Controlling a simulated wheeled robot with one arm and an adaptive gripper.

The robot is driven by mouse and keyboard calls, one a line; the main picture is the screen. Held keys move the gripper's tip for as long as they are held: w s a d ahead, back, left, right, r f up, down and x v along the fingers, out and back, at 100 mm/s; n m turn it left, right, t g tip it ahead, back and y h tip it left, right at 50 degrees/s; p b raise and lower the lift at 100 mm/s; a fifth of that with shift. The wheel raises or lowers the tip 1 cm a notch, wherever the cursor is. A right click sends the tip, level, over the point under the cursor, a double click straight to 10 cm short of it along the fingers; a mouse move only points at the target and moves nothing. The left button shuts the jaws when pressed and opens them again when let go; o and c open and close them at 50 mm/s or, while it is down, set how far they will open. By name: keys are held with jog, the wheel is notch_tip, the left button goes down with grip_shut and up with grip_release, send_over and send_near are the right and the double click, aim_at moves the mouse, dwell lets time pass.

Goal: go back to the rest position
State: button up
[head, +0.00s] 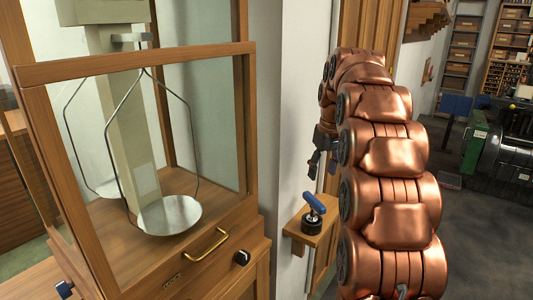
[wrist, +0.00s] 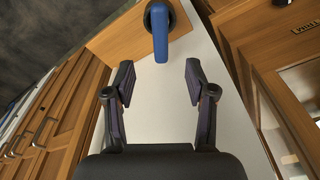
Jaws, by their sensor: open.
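My copper-coloured arm (head: 390,170) rises at the right of the head view and folds over at its top. My gripper (head: 318,160) shows small and dark at the arm's left side. In the wrist view my gripper (wrist: 160,85) is open, with nothing between its fingers. A blue-handled tool with a dark round base (head: 314,212) stands on a small wooden shelf. Its blue handle (wrist: 160,32) also shows in the wrist view, beyond the fingertips and apart from them.
A wooden balance case (head: 130,62) with glass panes and hanging metal pans (head: 168,216) stands at the left. The small wooden shelf (head: 296,234) juts out beside a pale wall (head: 297,110). A green-and-black machine (head: 508,150) and shelving stand at the back right, with open floor before them.

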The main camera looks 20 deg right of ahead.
jog(key=s+a+f+g, duration=0.2)
jog(key=s+a+f, duration=0.2)
jog(key=s+a, duration=1.2)
jog(key=s+a+f, duration=0.4)
jog(key=s+f, duration=0.1)
jog(key=s, duration=0.5)
jog(key=s+a+f+g, duration=0.1)
jog(key=s+a+f, duration=0.3)
jog(key=s, duration=0.5)
jog(key=shift+s+a+f, duration=0.15)
jog(key=shift+s+f, duration=0.2)
